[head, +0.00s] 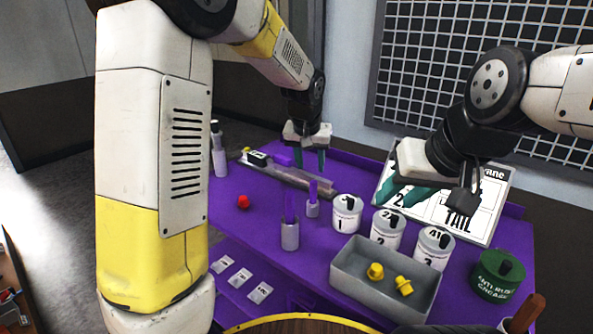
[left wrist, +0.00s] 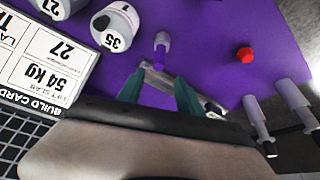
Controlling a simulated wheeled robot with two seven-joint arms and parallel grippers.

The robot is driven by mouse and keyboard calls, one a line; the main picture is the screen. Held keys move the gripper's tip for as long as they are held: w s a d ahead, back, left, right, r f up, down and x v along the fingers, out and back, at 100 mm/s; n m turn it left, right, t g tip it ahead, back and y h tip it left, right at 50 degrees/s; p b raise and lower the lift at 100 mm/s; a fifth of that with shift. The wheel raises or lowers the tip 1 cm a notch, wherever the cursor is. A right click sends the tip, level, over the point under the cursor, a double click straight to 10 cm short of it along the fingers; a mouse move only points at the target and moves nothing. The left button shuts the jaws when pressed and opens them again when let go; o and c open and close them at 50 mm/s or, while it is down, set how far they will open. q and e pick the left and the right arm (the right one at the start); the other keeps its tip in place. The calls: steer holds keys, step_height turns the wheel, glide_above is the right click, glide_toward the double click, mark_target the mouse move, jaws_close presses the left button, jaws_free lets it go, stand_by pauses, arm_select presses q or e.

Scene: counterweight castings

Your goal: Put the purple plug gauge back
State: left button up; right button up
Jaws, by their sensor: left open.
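My left gripper (head: 311,160) is open and empty, pointing down over the back of the purple table. A slim purple piece, which looks like the plug gauge (head: 313,189), stands upright in a small grey base just below and in front of it. In the left wrist view this piece (left wrist: 161,43) shows beyond the two teal fingers (left wrist: 158,95), apart from them. A second purple stick (head: 290,205) stands in a taller grey cup nearer me; I cannot tell which is the gauge. My right gripper (head: 405,194) appears open and empty, in front of the white build card (head: 488,205).
A grey rail (head: 300,178) lies behind the purple pieces. Several numbered cans (head: 347,213) stand to the right. A grey tray (head: 350,279) with yellow parts and a green tin (head: 497,275) are nearer. A red knob (head: 243,202) lies left, with clear purple surface around it.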

arm_select(q)
steer(key=s+a+r+n+h, duration=0.1)
steer(key=s+a+r, duration=0.75)
steer(key=s, duration=0.35)
steer(key=s+a+t, duration=0.1)
steer(key=s+a, duration=0.1)
steer(key=s, duration=0.5)
steer(key=s+a, duration=0.2)
steer(key=s, duration=0.6)
steer(key=shift+s+a+n+t, duration=0.25)
steer(key=shift+a+n+t, duration=0.05)
steer(key=shift+a+t, duration=0.1)
